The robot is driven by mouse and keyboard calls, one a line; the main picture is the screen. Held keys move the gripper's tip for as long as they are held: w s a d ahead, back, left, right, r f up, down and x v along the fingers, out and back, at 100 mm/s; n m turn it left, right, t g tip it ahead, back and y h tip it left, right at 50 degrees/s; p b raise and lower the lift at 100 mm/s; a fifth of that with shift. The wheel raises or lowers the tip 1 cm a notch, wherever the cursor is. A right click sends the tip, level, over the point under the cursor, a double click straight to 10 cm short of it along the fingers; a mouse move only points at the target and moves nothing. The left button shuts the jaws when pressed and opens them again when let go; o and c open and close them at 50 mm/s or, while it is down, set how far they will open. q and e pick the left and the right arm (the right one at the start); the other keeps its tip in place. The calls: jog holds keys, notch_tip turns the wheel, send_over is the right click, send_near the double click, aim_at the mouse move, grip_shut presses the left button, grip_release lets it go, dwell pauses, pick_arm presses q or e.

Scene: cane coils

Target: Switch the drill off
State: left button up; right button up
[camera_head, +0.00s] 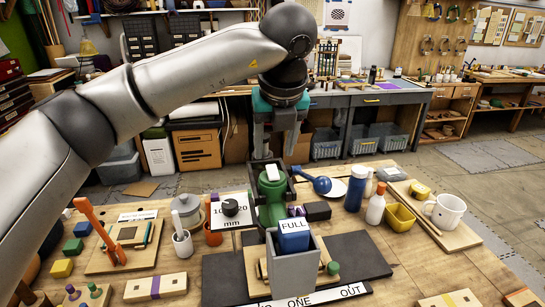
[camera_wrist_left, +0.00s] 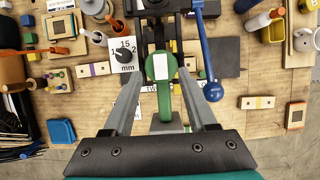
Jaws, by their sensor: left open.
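The drill (camera_head: 271,205) is a green body on a dark stand at the middle of the bench. A white patch, possibly its switch, shows on top (camera_head: 272,172). A blue lever with a ball end (camera_head: 321,185) sticks out to its right. My left gripper (camera_head: 276,150) is open and points down above and behind the drill, apart from it. In the left wrist view the green drill (camera_wrist_left: 164,84) with its white patch (camera_wrist_left: 160,67) lies between the open fingers (camera_wrist_left: 160,80), which are empty. My right gripper is in neither view.
Left of the drill is a plate with a black knob (camera_head: 230,207) and millimetre marks. In front stands a grey box (camera_head: 294,265) holding a blue block (camera_head: 293,237) labelled FULL. Blue (camera_head: 358,188) and white (camera_head: 376,205) bottles and a mug (camera_head: 446,210) stand on the right.

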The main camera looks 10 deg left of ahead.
aim_at(272, 167)
pick_arm(q)
jog(key=x, duration=0.5)
jog(key=shift+p, duration=0.3)
grip_shut()
